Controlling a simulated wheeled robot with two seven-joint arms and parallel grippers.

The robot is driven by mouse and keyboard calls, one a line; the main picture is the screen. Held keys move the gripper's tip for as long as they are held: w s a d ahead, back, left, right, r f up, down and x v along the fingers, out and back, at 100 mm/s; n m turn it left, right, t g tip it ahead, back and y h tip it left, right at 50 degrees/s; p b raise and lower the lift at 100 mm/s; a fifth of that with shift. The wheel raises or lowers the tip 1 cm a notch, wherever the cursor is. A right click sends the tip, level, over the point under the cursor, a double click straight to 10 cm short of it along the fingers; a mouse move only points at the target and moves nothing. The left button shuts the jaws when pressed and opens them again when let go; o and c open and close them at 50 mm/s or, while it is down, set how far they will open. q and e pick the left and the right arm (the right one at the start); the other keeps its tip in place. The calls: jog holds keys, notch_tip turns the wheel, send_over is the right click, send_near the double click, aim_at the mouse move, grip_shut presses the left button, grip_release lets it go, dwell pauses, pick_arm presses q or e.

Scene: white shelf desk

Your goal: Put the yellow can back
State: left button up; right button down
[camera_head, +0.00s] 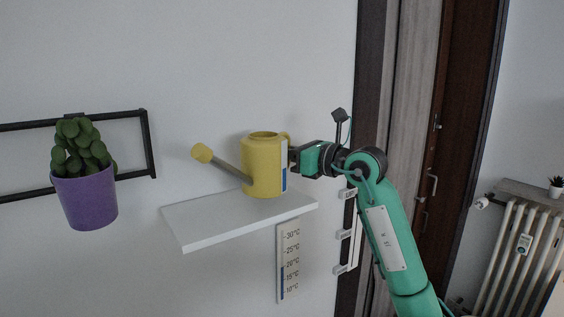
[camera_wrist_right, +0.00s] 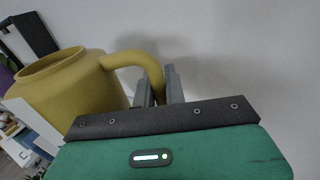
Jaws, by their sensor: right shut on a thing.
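The yellow can (camera_head: 262,170) is a watering can with a long grey spout and a yellow rose pointing left. It is upright at the white shelf (camera_head: 190,229), over its right part; I cannot tell whether its base touches the shelf. My right gripper (camera_head: 291,158) reaches in from the right at the can's handle side. In the right wrist view the can (camera_wrist_right: 75,92) fills the left, and its curved handle runs between the fingers of my right gripper (camera_wrist_right: 160,88), which is shut on the handle. My left gripper is not in view.
A purple pot (camera_head: 86,198) with a green plant hangs at a black wall frame (camera_head: 150,142) on the left. A thermometer strip (camera_head: 289,262) is below the shelf. A dark door frame stands behind my arm, and a radiator (camera_head: 515,250) is far right. The shelf's left part is clear.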

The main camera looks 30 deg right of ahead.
notch_tip(320, 180, down, 3)
jog(key=shift+w+r+p, duration=0.1)
jog(key=shift+r+p, duration=0.1)
jog(key=shift+p, duration=0.2)
jog(key=shift+f, duration=0.2)
jog(key=shift+f, duration=0.1)
jog(key=c, duration=1.5)
grip_release()
jog(key=shift+o, duration=0.2)
